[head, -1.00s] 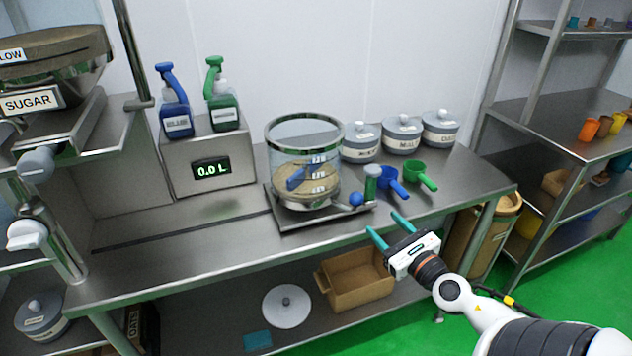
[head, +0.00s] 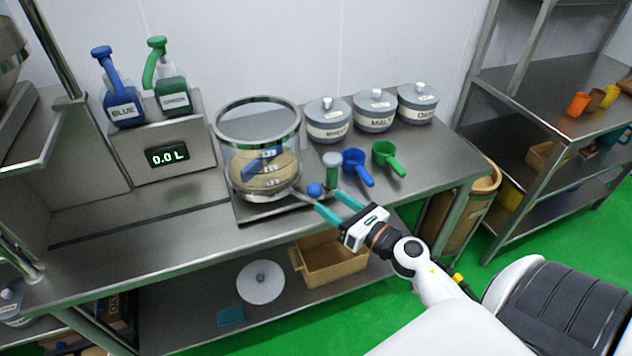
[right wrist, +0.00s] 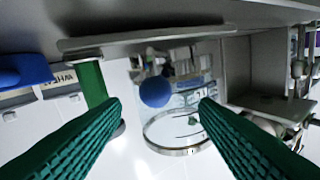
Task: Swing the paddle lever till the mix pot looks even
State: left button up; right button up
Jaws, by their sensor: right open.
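The mix pot (head: 258,136) is a clear cylinder with a steel rim on the bench in the head view. Tan contents with a blue piece, which looks like the paddle, show through its wall. The paddle lever's blue ball knob (head: 314,190) sticks out at the pot's lower right. My right gripper (head: 329,202) is open and empty, its teal fingertips just in front of the knob. In the right wrist view the knob (right wrist: 155,92) appears between the open fingers; I cannot tell whether they touch it. My left gripper is not in view.
Blue (head: 355,160) and green (head: 385,152) scoops and lidded jars (head: 376,112) are to the right. A display reading 0.0 L (head: 167,155) and two pump bottles are at left. A brown bin (head: 330,262) is below.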

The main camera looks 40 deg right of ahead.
aim_at(320, 193)
jog(key=w, duration=0.2)
jog(key=w+p, duration=0.1)
jog(key=w, duration=0.3)
jog(key=shift+a, duration=0.3)
jog(key=shift+w+a+p, duration=0.1)
jog(key=shift+w+p, duration=0.15)
jog(key=shift+p, duration=0.05)
jog(key=shift+w+f, duration=0.1)
jog(key=shift+w, duration=0.1)
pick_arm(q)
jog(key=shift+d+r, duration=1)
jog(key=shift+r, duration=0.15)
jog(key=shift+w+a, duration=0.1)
pick_arm(e)
grip_shut()
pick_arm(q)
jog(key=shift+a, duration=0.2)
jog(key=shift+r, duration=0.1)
pick_arm(e)
jog(key=shift+a, duration=0.15)
